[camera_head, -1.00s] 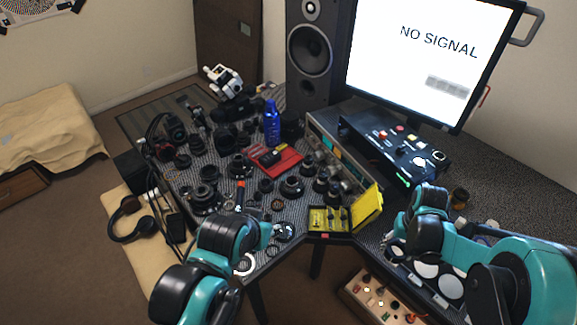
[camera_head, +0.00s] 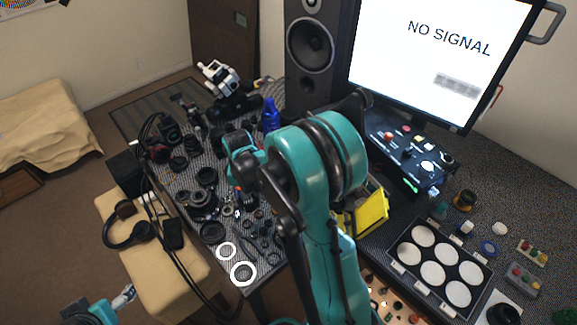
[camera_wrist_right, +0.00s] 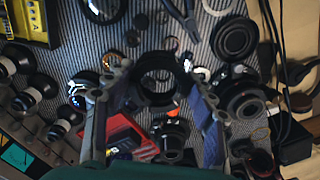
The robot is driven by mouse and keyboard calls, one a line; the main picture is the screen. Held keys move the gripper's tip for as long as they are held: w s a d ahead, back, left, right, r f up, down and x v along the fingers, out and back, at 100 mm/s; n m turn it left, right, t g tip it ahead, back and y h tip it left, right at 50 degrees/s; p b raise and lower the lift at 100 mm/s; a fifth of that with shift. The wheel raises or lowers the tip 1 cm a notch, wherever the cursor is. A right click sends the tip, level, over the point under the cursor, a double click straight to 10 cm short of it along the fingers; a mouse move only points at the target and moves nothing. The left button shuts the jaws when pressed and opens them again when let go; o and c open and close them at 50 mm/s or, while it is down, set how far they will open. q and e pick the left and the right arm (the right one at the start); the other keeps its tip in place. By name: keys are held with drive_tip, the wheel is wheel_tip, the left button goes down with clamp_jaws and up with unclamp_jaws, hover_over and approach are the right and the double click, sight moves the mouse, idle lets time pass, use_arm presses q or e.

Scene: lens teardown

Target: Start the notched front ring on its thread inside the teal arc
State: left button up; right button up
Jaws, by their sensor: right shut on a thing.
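My right gripper (camera_head: 246,190) reaches down over the middle of the cluttered table in the head view, largely hidden by its own arm. In the right wrist view its two fingers (camera_wrist_right: 155,82) are shut on a black ring (camera_wrist_right: 158,98), apparently the notched front ring. Its notches are too small to make out. A dark lens part (camera_wrist_right: 172,135) shows below the ring in that view. I cannot make out the teal arc or the thread. My left gripper (camera_head: 123,298) is at the lower left of the head view, off the table, its jaws unclear.
Black lens parts crowd the mat, among them a wide ring (camera_wrist_right: 236,38). A red tray (camera_wrist_right: 126,132) and a yellow case (camera_wrist_right: 25,20) show in the wrist view. A blue bottle (camera_head: 271,115) stands behind.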

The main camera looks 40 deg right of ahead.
drive_tip(key=d+m, duration=0.6)
drive_tip(key=w+d+m, duration=0.1)
drive_tip(key=d+m, duration=0.5)
drive_tip(key=m, duration=0.1)
drive_tip(key=w+d+m, duration=0.1)
drive_tip(key=d+m, duration=0.5)
drive_tip(key=shift+w+d+f+m, duration=0.1)
drive_tip(key=shift+d+f+m, duration=0.1)
drive_tip(key=shift+m, duration=0.2)
drive_tip(key=shift+d+f+m, duration=0.1)
drive_tip(key=shift+d+m, duration=0.25)
drive_tip(key=shift+m, duration=0.15)
drive_tip(key=shift+f+b, duration=2.5)
drive_tip(key=shift+f, duration=0.75)
drive_tip(key=shift+f, duration=0.2)
drive_tip(key=shift+r, duration=0.2)
drive_tip(key=shift+f+b, duration=0.35)
drive_tip(key=shift+b, duration=0.2)
